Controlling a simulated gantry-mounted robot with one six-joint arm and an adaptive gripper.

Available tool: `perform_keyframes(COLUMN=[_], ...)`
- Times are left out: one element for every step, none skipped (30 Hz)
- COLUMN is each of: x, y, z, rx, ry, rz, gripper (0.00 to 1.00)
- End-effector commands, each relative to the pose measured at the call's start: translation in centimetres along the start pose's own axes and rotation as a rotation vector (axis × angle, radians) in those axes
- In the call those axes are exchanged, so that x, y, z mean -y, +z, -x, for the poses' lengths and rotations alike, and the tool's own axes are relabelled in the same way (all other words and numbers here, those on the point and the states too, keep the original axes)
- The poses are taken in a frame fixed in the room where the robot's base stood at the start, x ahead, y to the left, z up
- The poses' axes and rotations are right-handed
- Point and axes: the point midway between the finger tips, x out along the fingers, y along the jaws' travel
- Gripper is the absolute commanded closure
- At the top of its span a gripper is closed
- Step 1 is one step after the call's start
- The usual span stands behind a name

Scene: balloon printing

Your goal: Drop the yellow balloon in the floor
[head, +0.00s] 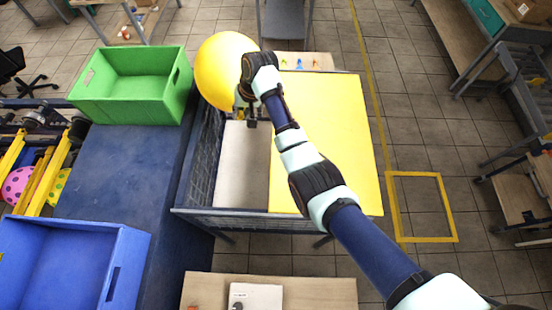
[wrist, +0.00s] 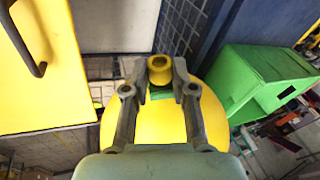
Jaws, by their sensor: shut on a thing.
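The yellow balloon (head: 223,70) is large and round, beside the green crate in the head view. In the wrist view the balloon (wrist: 155,125) lies behind my gripper's fingers, with a small yellow knob (wrist: 160,69) between the fingertips. My gripper (wrist: 160,88) is shut on the balloon at this knob. In the head view my gripper (head: 246,108) is at the balloon's lower right side and partly hidden by my wrist. The balloon is up near the far end of the wire-sided table. The tiled floor (head: 415,130) shows on the right, with a yellow square outline on it.
A green crate (head: 98,103) and a blue crate (head: 125,262) stand on the blue surface (head: 135,165) at left. A yellow panel (head: 345,140) covers the right part of the wire-sided table. Workbenches stand along the right edge; the floor between is clear.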

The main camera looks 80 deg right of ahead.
Motion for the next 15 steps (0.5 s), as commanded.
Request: perform_keyframes(x=[-0.2, -0.4, -0.5, -0.6, -0.7, -0.7, -0.7, -0.7, -0.8, -0.8, -0.8, -0.8, -0.9, -0.9, -1.1], y=[0.2, 0.3, 0.4, 0.4, 0.4, 0.4, 0.4, 0.5, 0.5, 0.5, 0.5, 0.5, 0.6, 0.6, 0.7], z=[-0.7, -1.1, -1.6, -1.9, -2.1, -2.2, -2.3, -2.4, -2.4, -2.4, -2.5, -2.6, -2.8, -3.0, -3.3], rx=[0.003, 0.003, 0.002, 0.002, 0.001, -0.001, -0.001, -0.001, -0.001, -0.001, -0.001, -0.001, 0.000, 0.000, 0.000], ry=[0.001, 0.001, 0.001, 0.001, 0.000, 0.000, 0.000, 0.000, 0.000, 0.000, 0.000, 0.000, 0.000, 0.000, 0.000], rz=[-0.001, -0.001, -0.001, -0.001, -0.001, 0.000, 0.000, 0.000, 0.000, 0.000, 0.000, 0.000, 0.000, 0.000, 0.000], gripper=[1.00, 1.00, 1.00, 1.00, 1.00, 1.00, 1.00, 1.00, 1.00, 1.00, 1.00, 1.00, 1.00, 1.00, 1.00])
